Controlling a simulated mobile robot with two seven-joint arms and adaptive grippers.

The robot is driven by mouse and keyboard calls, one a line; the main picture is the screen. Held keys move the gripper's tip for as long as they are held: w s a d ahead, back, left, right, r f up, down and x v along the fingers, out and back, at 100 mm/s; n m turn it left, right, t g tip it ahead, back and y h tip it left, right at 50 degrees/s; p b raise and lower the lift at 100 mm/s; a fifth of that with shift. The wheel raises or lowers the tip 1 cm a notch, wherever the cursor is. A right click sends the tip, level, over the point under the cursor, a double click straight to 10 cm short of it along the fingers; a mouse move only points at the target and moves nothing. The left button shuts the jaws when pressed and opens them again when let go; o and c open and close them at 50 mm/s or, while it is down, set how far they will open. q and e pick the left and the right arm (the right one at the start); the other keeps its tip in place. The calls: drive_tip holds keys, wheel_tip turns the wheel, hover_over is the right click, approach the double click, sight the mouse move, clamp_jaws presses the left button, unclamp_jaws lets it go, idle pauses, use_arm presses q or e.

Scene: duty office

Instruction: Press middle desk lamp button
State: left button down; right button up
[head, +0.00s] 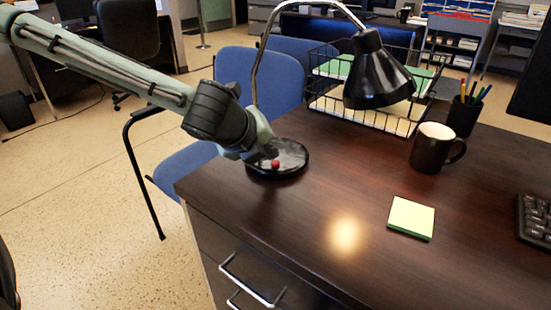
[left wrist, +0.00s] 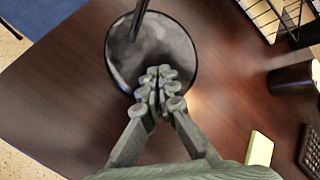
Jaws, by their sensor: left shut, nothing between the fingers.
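A black desk lamp (head: 376,80) with a cone-shaped shade and a curved metal neck stands on the dark wooden desk. Its round black base (head: 294,150) sits near the desk's left corner, with a small red button (head: 275,164) on top. My left gripper (head: 262,150) is shut and empty, at the base and just behind the button in the head view. In the left wrist view the closed fingertips (left wrist: 158,84) overlap the lower part of the lamp base (left wrist: 125,55), and the button is hidden there. I cannot tell whether fingers and button touch.
A black mug (head: 427,155), a pen holder (head: 465,112) and a wire tray (head: 330,108) stand on the desk. A yellow-green note pad (head: 411,217) and a keyboard (head: 536,218) lie at the right. A blue chair (head: 258,72) stands behind. The desk's front middle is clear, with a bright spot.

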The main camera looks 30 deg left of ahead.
use_arm(q)
wheel_tip(320, 180, up, 6)
drive_tip(key=p, duration=0.5)
use_arm(e)
wheel_tip(320, 180, up, 5)
drive_tip(key=shift+r, duration=0.1)
drive_tip(key=shift+c, duration=0.4)
idle(1.0)
